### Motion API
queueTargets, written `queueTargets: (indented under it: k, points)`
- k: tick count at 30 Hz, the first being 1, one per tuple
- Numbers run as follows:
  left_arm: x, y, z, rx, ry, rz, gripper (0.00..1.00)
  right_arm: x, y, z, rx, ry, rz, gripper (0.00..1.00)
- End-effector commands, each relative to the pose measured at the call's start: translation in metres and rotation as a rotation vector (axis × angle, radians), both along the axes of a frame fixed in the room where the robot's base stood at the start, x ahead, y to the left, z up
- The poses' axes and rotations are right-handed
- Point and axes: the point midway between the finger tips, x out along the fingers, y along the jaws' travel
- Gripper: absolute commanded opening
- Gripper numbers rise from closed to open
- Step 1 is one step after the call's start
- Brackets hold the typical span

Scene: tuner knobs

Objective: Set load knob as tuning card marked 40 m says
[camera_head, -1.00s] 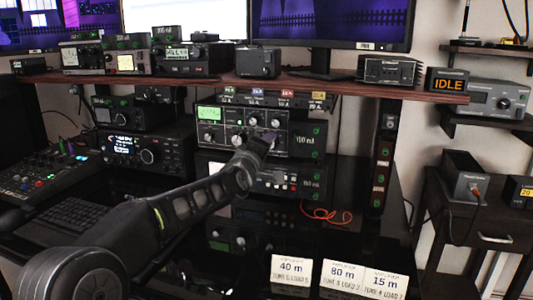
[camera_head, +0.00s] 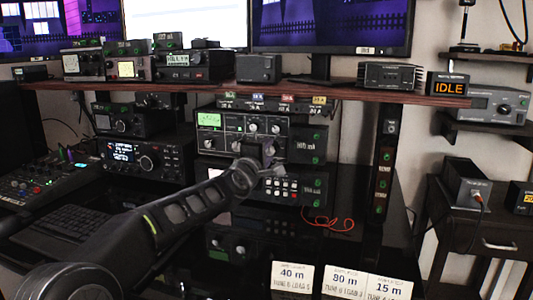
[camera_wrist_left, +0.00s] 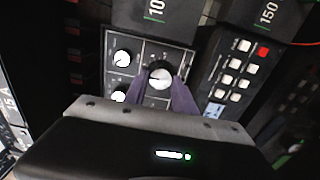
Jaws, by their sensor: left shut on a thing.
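The tuner (camera_head: 285,129) is a dark box with a green-lit display and several knobs, on the stack under the shelf. My left gripper (camera_head: 262,146) is at the lower right of its front panel and hides part of it. In the left wrist view, my left gripper's purple fingers (camera_wrist_left: 165,88) are shut on a large light-faced knob (camera_wrist_left: 161,77). Its label is not readable. Two smaller knobs show beside it. The 40 m tuning card (camera_head: 292,276) stands at the front; it has a TUNE and LOAD line whose digits are hard to read. My right gripper is not in view.
The 80 m card (camera_head: 343,281) and the 15 m card (camera_head: 387,288) stand right of the 40 m card. A wooden shelf (camera_head: 345,89) runs above the tuner. Other units sit directly below it. A sign (camera_head: 448,86) reads IDLE. A red cable (camera_head: 328,222) lies to the right.

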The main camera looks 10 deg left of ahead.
Motion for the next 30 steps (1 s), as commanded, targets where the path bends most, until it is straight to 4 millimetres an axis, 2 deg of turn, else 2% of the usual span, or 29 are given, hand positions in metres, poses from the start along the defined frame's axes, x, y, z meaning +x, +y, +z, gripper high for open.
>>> queueTargets:
  k: [2, 3, 11, 22, 26, 30]
  points:
    - [0.000, 0.000, -0.001, 0.001, 0.001, 0.000, 0.00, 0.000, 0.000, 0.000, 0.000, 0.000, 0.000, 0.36]
    - [0.000, 0.000, -0.001, 0.001, 0.001, 0.000, 0.33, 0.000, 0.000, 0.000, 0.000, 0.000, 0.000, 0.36]
    - [0.000, 0.000, 0.000, 0.002, 0.000, 0.000, 0.54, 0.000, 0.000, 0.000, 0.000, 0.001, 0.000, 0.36]
    - [-0.005, 0.001, 0.000, 0.002, 0.000, 0.000, 0.54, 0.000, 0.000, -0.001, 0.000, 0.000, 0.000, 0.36]
    - [-0.020, 0.002, 0.000, 0.002, -0.001, 0.001, 0.54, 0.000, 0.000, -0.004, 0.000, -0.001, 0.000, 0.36]
    - [-0.043, 0.004, 0.000, 0.003, -0.001, 0.001, 0.54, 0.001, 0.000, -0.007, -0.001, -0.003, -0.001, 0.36]
